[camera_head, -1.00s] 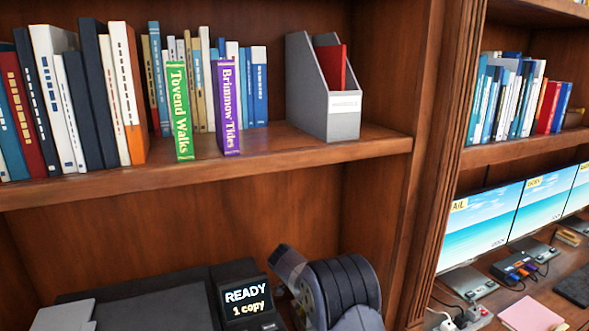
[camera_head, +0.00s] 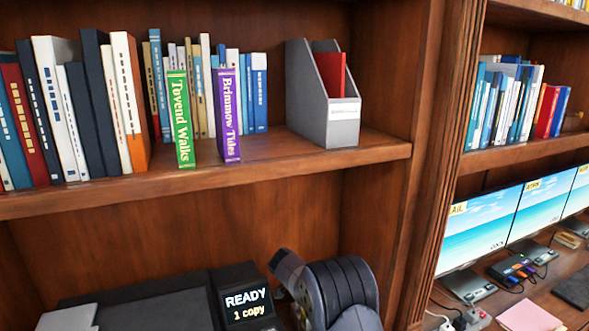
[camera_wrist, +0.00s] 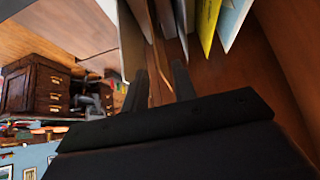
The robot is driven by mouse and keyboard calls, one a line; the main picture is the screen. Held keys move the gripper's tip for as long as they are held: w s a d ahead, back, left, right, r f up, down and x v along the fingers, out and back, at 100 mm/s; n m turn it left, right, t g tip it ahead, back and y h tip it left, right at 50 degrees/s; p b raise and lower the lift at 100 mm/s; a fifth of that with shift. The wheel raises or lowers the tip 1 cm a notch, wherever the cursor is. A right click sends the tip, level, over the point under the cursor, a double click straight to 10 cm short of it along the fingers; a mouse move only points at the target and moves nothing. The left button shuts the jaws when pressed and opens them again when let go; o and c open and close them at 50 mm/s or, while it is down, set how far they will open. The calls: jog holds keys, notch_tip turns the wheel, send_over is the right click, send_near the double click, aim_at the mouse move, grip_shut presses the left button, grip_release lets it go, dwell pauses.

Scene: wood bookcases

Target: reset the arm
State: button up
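My gripper (camera_wrist: 161,82) shows in the wrist view as a black body with two dark fingers standing apart. I see nothing held between them. Upright books (camera_wrist: 207,20) with pale and yellow covers are beyond the fingertips at the top of that view. In the head view, part of my dark ribbed arm (camera_head: 340,290) shows at the bottom centre, below the shelf. The gripper itself cannot be made out there.
A wooden shelf (camera_head: 270,165) holds a book row, green "Tovend Walks" (camera_head: 181,120), purple "Brimmow Tides" (camera_head: 227,115) and a grey file holder (camera_head: 310,95). A printer (camera_head: 245,300) reading "READY 1 copy" is below. Monitors (camera_head: 485,230) stand right of a wooden post (camera_head: 430,160).

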notch_tip(320, 180, up, 3)
jog(key=shift+r, duration=0.1)
jog(key=shift+d, duration=0.1)
